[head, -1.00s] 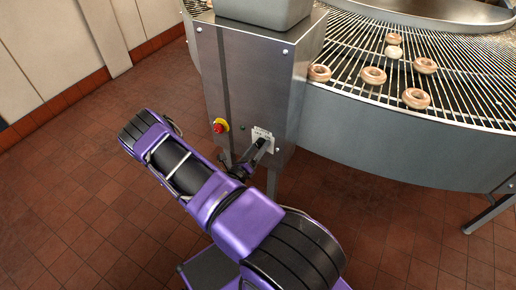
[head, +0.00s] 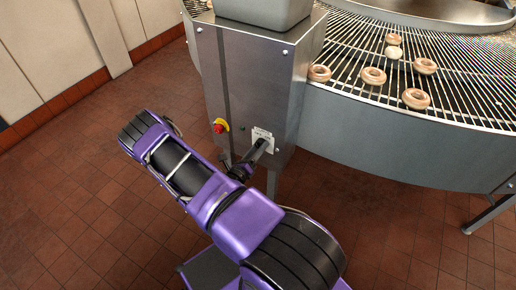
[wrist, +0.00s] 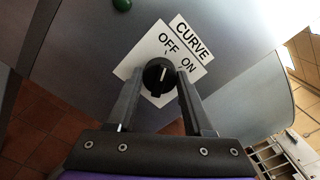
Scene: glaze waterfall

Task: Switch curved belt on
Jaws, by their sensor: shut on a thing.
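The black round knob (wrist: 159,76) with a white pointer line sits on a white label plate (wrist: 133,64) marked CURVE, OFF and ON in the wrist view. The pointer stands near upright in the picture, toward OFF rather than ON. My gripper (wrist: 160,84) has one finger on each side of the knob and is shut on it. In the head view the plate (head: 261,134) is on the front of the steel control box (head: 252,85), and my gripper (head: 260,147) reaches it from below. The curved wire belt (head: 400,78) carries several doughnuts (head: 373,76).
A green button (wrist: 122,4) is above left in the wrist view. The belt's steel side (head: 400,145) curves away to the right. The tiled floor (head: 75,200) at left is clear.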

